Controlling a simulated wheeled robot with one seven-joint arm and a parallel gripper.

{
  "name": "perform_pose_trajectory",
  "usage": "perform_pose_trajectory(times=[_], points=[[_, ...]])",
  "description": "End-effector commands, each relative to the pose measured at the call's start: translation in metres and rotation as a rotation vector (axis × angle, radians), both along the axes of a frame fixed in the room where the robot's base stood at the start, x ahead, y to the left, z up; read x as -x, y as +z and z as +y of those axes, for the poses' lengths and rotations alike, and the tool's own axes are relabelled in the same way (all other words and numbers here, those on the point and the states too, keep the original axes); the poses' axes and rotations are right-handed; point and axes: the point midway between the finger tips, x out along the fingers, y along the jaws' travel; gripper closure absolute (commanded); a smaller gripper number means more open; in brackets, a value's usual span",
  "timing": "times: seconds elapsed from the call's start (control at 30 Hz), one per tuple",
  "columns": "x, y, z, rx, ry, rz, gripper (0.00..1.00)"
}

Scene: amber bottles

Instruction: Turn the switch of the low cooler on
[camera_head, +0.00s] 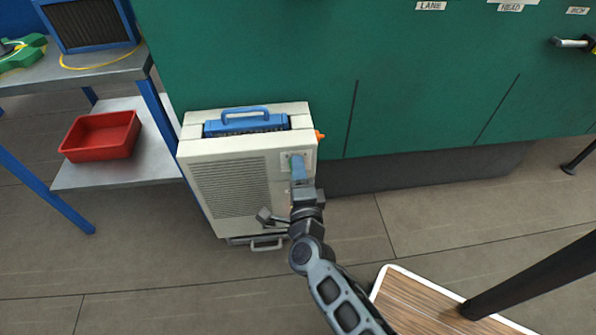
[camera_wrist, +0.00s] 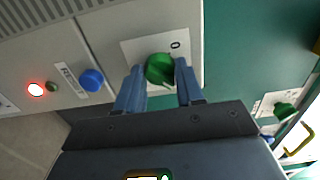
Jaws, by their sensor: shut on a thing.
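The low cooler (camera_head: 228,190) is a beige box with a grille and a blue top handle, standing on the floor against the green cabinet. My gripper (camera_head: 297,162) reaches the upper right of its front. In the wrist view, the switch is a round green knob (camera_wrist: 159,69) on a white plate (camera_wrist: 133,50) with a "0" mark at its upper right. My gripper's two blue fingers (camera_wrist: 160,80) are shut on the knob, one on each side. In the head view my gripper hides the knob.
A blue button (camera_wrist: 91,79) and a lit red lamp (camera_wrist: 36,89) sit left of the knob. Another green knob (camera_wrist: 285,109) is at the right. A shelf with a red bin (camera_head: 101,135) stands left of the cooler. A wooden board (camera_head: 420,300) lies at lower right.

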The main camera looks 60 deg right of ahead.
Motion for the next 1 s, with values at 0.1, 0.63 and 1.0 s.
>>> perform_pose_trajectory(times=[0.1, 0.63, 1.0], points=[[0.001, -0.001, -0.001, -0.003, -0.003, -0.002, 0.93], [0.000, 0.000, 0.000, -0.002, -0.001, -0.001, 0.38], [0.009, -0.001, 0.012, -0.004, 0.001, 0.001, 0.38]])
